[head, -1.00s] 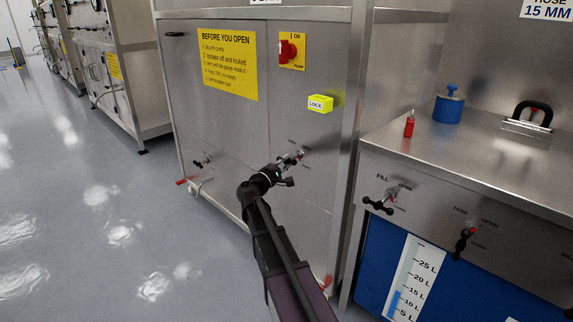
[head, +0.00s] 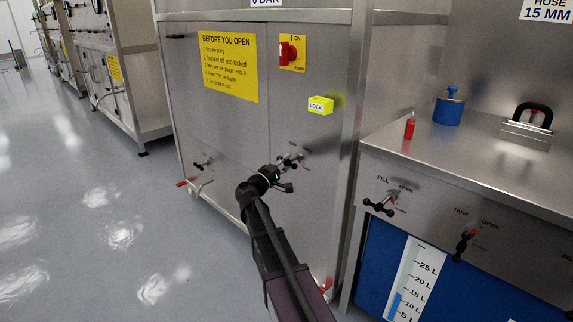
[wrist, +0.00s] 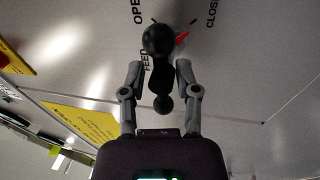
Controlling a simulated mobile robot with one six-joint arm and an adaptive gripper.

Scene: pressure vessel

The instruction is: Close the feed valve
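The feed valve handle (wrist: 160,75), black with round knobs, is on the steel panel in the wrist view. It has a red pointer (wrist: 182,37) between the printed words OPEN and CLOSED, the latter partly cut off. My gripper (wrist: 164,72) has its two grey fingers apart, one on each side of the handle, with visible gaps to it. In the head view the handle (head: 291,162) shows just beyond my gripper (head: 284,179), which partly overlaps the area below it. The exact depth between fingers and handle is hard to tell.
A second small valve (head: 203,163) is lower left on the panel. A red isolator switch (head: 290,52) and yellow lock box (head: 320,105) are above. At right, a steel bench (head: 480,150) carries a blue weight (head: 448,108) and has FILL and TANK valves. Floor at left is clear.

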